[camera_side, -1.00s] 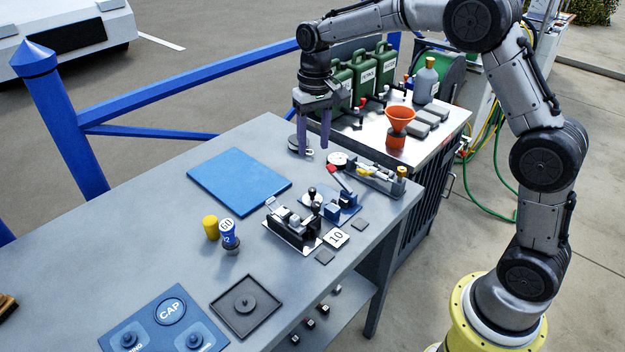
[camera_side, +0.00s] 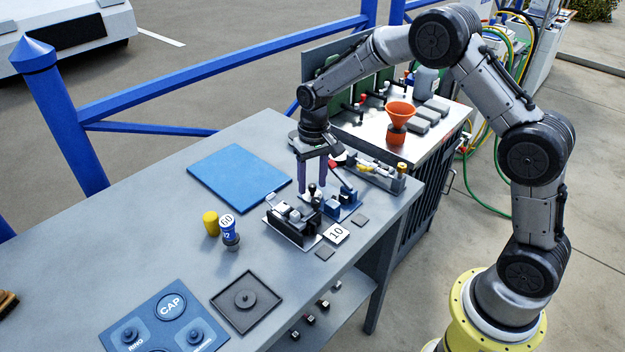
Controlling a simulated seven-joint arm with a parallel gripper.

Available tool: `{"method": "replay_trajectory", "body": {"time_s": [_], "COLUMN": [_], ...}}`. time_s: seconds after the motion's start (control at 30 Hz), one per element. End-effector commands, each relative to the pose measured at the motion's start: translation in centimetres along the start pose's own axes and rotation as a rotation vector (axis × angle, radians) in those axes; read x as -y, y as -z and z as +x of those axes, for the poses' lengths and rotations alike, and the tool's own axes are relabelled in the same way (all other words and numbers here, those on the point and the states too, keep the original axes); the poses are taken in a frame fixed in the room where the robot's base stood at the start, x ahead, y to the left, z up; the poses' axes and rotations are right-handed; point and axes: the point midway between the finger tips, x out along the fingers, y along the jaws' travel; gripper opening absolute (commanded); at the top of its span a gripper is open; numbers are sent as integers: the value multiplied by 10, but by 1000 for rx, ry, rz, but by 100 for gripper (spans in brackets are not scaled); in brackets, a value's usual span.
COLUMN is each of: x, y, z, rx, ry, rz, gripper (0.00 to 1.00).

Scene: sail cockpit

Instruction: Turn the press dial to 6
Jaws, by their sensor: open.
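A small press-like device on a blue base (camera_side: 348,208) stands near the right edge of the grey table, with a dark knob on top. Beside it at left is a black and silver device on a white plate (camera_side: 291,230). I cannot tell for certain which part is the press dial, and no dial marking is readable. My gripper (camera_side: 312,186) points down with its two purple fingers apart and empty. The fingers are around or just above the dark knob; I cannot tell whether they touch it. The gripper partly hides what lies behind it.
A tile marked 10 (camera_side: 336,234) and dark square pads lie in front. A long device with a red lever and yellow parts (camera_side: 370,170) is behind. A blue mat (camera_side: 238,177), yellow and blue cylinders, and a blue CAP panel (camera_side: 160,325) are to the left.

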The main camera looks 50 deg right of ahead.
Motion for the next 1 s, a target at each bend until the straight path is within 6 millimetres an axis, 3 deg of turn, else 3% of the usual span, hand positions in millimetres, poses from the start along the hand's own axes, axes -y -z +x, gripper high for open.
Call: {"method": "replay_trajectory", "body": {"time_s": [0.1,0.4,1.0], "x": [0,0,0], "y": [0,0,0], "z": [0,0,0], "rx": [0,0,3], "ry": [0,0,0], "rz": [0,0,-92], "gripper": [53,0,0]}}
